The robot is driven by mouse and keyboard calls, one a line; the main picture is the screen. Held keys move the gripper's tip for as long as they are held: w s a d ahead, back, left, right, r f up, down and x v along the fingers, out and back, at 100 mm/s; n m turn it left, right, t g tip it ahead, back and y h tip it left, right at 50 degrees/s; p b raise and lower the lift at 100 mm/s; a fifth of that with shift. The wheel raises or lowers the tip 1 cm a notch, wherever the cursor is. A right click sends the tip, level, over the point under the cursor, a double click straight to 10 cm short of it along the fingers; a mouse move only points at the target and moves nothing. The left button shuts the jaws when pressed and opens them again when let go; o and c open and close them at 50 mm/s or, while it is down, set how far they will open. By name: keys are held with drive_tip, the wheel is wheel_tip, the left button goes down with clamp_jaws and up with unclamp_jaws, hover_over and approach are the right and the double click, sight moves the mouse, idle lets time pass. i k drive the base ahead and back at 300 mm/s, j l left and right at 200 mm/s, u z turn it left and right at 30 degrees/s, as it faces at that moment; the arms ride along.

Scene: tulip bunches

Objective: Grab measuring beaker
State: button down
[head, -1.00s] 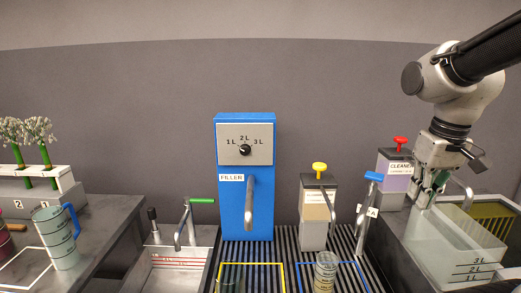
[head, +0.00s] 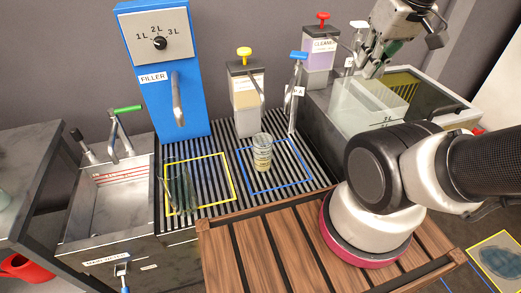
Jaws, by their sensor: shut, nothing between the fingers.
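A small clear measuring beaker (head: 262,153) with level marks and a yellowish lower part stands upright inside the blue square on the slatted grate. My gripper (head: 369,72) is at the upper right, above the near left part of a clear tank. It is shut with nothing visible in it and is well apart from the beaker, to its right and higher in the picture. Part of the gripper is cut off by the top edge.
A dark glass vessel (head: 181,190) stands in the yellow square. The blue filler (head: 167,80), a yellow-topped dispenser (head: 246,100) and a blue-handled tap (head: 296,90) stand behind. The clear tank (head: 370,108) is right; a wooden slatted surface (head: 270,250) is in front.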

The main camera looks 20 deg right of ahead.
sight(262, 142)
drive_tip(key=j+z, duration=0.15)
drive_tip(key=j, duration=0.3)
drive_tip(key=j+z, duration=0.15)
drive_tip(key=j, duration=0.3)
drive_tip(key=k+j+z, duration=0.15)
drive_tip(key=j, duration=0.3)
drive_tip(key=j+z, duration=0.15)
drive_tip(key=j, duration=0.3)
drive_tip(key=k+j+z, duration=0.15)
drive_tip(key=j, duration=0.25)
